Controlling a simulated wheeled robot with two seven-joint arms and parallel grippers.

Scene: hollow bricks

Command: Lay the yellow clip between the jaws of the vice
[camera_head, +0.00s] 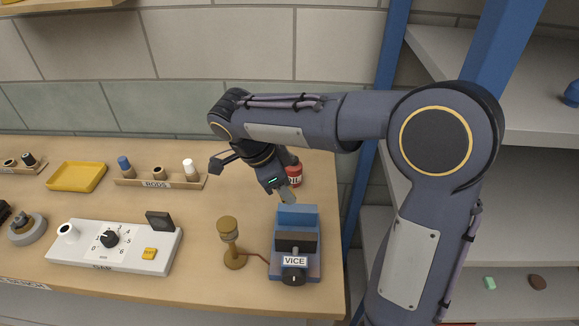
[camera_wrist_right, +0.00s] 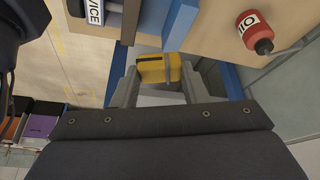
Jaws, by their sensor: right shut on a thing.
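The yellow clip (camera_wrist_right: 152,72) shows between the fingertips of my right gripper (camera_wrist_right: 158,84) in the wrist view, with a grey band across it. The gripper is shut on it. In the head view my right gripper (camera_head: 287,195) hangs just behind the vice (camera_head: 310,262), pointing down; the clip is hidden there. The vice is blue with dark parts and a white label, at the bench's front right. Part of it also shows at the top of the wrist view (camera_wrist_right: 180,22). I cannot tell the height of the clip above it. My left gripper is not in view.
A red bottle (camera_head: 294,174) stands close behind the vice. A brass-coloured stand (camera_head: 229,230) is just left of it. A white dial box (camera_head: 130,250), a rod rack (camera_head: 140,181) and a yellow tray (camera_head: 77,176) lie further left. A blue post (camera_head: 388,60) rises at the right.

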